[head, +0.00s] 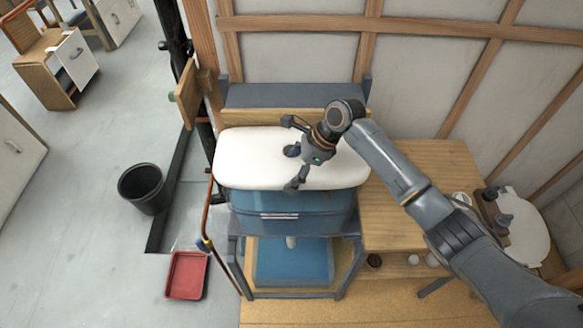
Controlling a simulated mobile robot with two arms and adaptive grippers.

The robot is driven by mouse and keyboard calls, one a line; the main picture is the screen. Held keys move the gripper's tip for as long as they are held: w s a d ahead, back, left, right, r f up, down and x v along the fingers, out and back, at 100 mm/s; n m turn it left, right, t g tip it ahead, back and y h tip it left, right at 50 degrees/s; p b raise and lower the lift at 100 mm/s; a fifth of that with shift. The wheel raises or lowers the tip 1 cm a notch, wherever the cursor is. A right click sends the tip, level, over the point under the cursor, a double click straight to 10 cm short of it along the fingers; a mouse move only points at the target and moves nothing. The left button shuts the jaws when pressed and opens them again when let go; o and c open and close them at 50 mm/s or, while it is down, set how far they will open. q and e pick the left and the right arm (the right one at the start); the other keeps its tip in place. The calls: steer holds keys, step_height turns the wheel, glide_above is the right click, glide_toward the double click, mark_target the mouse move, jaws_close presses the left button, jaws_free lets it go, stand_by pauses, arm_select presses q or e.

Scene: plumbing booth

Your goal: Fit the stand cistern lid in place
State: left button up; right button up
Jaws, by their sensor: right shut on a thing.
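The white cistern lid (245,158) lies level over the top of the blue cistern (300,222), which stands on a grey frame (240,272). I cannot tell whether the lid touches the cistern rim all round. The exact finger contact is partly hidden by the gripper itself. My left gripper is not in view.
A wooden bench (405,232) stands right of the cistern, with a white rounded piece (522,235) farther right. A copper pipe (207,215) runs close to the stand's left side. A black bucket (145,188) and red tray (187,276) are on the floor left.

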steer(key=shift+r, duration=0.1)
steer(key=o, duration=1.8)
steer(key=shift+o, duration=0.3)
steer(key=shift+s+d+f, duration=0.1)
steer(key=shift+f, duration=0.1)
steer(key=v, duration=1.2)
steer(key=shift+r, duration=0.2)
steer(key=shift+f, duration=0.1)
